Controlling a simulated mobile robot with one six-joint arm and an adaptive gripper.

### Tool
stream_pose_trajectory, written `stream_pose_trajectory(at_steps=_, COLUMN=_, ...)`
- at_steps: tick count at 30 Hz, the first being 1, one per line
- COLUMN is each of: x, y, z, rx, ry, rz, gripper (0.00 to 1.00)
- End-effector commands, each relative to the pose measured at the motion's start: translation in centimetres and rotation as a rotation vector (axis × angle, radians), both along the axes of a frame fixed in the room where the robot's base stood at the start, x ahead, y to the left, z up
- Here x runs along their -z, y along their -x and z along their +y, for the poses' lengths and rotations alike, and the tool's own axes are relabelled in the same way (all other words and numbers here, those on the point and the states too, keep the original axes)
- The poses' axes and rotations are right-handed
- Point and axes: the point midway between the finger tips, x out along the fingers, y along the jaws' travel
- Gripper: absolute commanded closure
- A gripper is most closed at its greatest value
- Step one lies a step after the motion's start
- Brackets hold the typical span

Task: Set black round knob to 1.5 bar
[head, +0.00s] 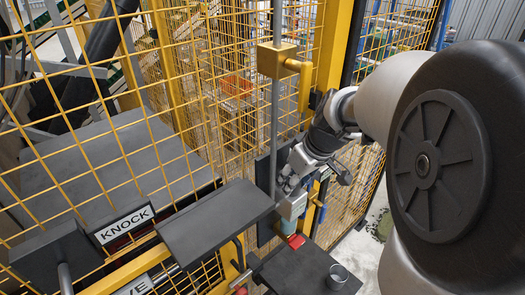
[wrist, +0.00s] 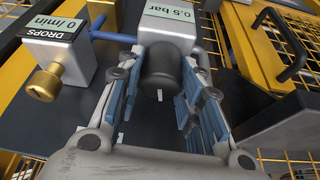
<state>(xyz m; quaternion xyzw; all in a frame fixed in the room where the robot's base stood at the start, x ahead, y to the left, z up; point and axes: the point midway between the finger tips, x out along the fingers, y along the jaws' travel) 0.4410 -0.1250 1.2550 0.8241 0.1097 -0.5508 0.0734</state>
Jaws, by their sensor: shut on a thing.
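The black round knob (wrist: 162,68) sits on the front of a light grey block (wrist: 170,38) in the wrist view. A label on top of this block (wrist: 168,13) reads 0.5 bar. My gripper (wrist: 161,77) has one finger on each side of the knob and is shut on it. In the head view my gripper (head: 289,186) is at the grey block (head: 293,206) on the panel by the yellow fence, and the knob is hidden there.
A grey box with a brass knob (wrist: 45,82) and a DROPS label reading 0/min stands to the left, with a blue pipe (wrist: 112,37) beside it. A black handle (wrist: 280,45) is to the right. In the head view, dark shelves (head: 215,222) and a yellow mesh fence (head: 190,60) are close by.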

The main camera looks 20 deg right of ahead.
Motion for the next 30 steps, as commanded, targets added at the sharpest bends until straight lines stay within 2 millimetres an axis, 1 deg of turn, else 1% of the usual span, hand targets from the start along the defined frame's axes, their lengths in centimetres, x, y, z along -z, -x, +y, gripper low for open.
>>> stream_pose_trajectory(at_steps=8, x=-0.05, y=0.01, z=0.02, rx=0.122, ry=0.0, rz=0.0, gripper=0.9)
stream_pose_trajectory(at_steps=17, x=0.0, y=0.0, z=-0.01, rx=0.135, ry=0.0, rz=0.0, gripper=0.9)
stream_pose_trajectory(at_steps=18, x=0.0, y=0.0, z=-0.01, rx=0.135, ry=0.0, rz=0.0, gripper=0.65)
stream_pose_trajectory(at_steps=26, x=0.0, y=-0.01, z=-0.02, rx=0.135, ry=0.0, rz=0.0, gripper=0.47)
stream_pose_trajectory(at_steps=30, x=0.01, y=-0.01, z=-0.01, rx=0.134, ry=0.0, rz=0.0, gripper=0.46)
